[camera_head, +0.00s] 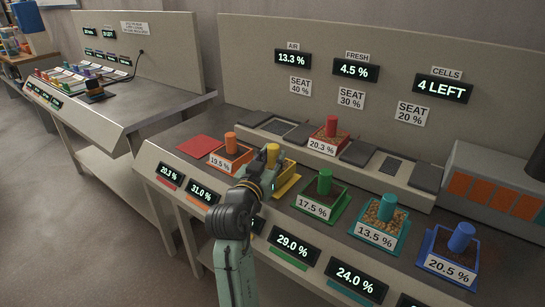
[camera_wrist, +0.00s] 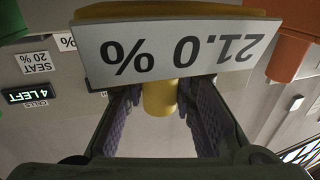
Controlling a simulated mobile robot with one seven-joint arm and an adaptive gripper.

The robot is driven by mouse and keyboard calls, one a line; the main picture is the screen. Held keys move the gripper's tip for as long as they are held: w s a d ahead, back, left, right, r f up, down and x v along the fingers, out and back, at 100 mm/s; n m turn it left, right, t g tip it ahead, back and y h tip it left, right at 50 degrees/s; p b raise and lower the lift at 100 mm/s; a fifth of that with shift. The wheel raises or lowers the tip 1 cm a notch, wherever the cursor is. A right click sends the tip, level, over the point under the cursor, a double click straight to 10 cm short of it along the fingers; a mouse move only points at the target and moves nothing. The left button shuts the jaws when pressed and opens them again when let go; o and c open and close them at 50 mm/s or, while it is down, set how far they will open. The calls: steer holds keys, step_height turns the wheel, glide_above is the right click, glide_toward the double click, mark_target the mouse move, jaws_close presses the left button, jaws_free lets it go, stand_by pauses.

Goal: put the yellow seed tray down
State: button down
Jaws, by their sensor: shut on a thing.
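The yellow seed tray (camera_head: 288,183) is at the front row of the bench, between the orange tray (camera_head: 229,158) and the green tray (camera_head: 320,203). My gripper (camera_head: 270,162) is shut on its upright yellow post. In the wrist view the yellow post (camera_wrist: 160,100) stands between my two fingers (camera_wrist: 163,110), and the tray's white label (camera_wrist: 170,48) reads 21.0 % upside down. My wrist hides part of the tray in the head view. I cannot tell whether its base touches the bench.
A raised ledge behind holds the red tray (camera_head: 330,137) and several dark pads, some bare, like the one at right (camera_head: 426,176). A bare red pad (camera_head: 197,147) lies at left. Teal (camera_head: 380,225) and blue (camera_head: 450,255) trays stand at right. A grey box (camera_head: 490,185) is at far right.

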steer(key=shift+f+b, duration=0.4)
steer(key=shift+f, duration=0.1)
steer(key=c, duration=1.3)
jaws_free()
steer(key=shift+f, duration=0.2)
